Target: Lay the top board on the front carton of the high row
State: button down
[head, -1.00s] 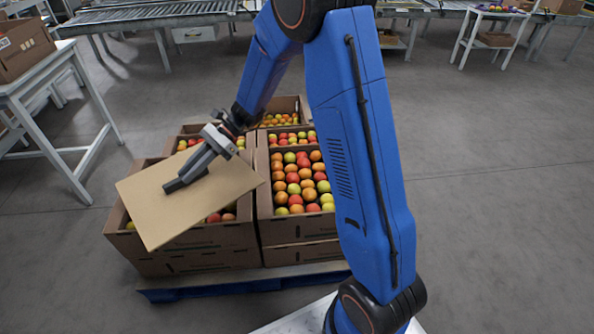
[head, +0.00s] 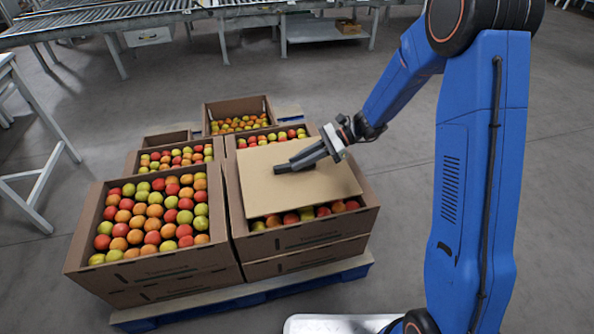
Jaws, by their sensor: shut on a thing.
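A flat tan board (head: 315,197) is held by my gripper (head: 283,169), whose dark fingers are shut on it. The board lies over the front right carton (head: 300,237) of the pallet, slightly turned against its rim, and hides most of its tomatoes. A strip of tomatoes shows along its front edge. I cannot tell whether the board touches the carton or hovers just above it. The front left carton (head: 175,262) is open and full of red, orange and green tomatoes.
More open cartons stand behind, including a far one (head: 238,104) with tomatoes. All stand on a blue pallet (head: 255,298). A grey table frame (head: 45,165) is at the left, and roller conveyors (head: 100,20) run along the back. The floor at the right is clear.

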aim_at(331, 163)
jog(key=shift+d+f, duration=0.15)
jog(key=shift+f, duration=1.85)
jog(key=shift+f, duration=0.1)
jog(key=c, duration=1.6)
grip_release()
jog(key=shift+c, duration=0.2)
jog(key=v, duration=1.1)
jog(key=shift+w+d+r, duration=0.1)
jog(key=shift+d+r, duration=0.2)
jog(key=shift+r, duration=0.05)
